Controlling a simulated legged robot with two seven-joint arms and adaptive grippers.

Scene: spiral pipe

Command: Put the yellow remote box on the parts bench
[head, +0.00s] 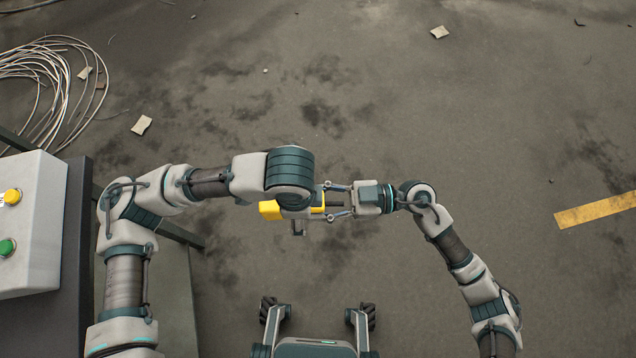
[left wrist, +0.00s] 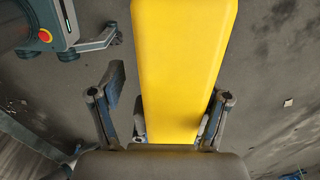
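The yellow remote box (head: 269,210) is held off the floor between my two arms, partly hidden by my left wrist. In the left wrist view it (left wrist: 183,65) fills the middle. My left gripper (left wrist: 165,100) has its fingers on either side of the box. A clear gap shows at the left finger, and the right finger is close to the box edge. My right gripper (head: 327,200) has spread fingers at the box's right end; contact is unclear. A dark-framed bench (head: 178,290), possibly the parts bench, stands at the left, partly behind my left arm.
A white control box (head: 35,225) with yellow and green buttons stands at the far left. A cable coil (head: 50,85) lies on the floor at upper left. Scraps (head: 141,124) and a yellow floor stripe (head: 595,210) lie about. The floor ahead is mostly clear.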

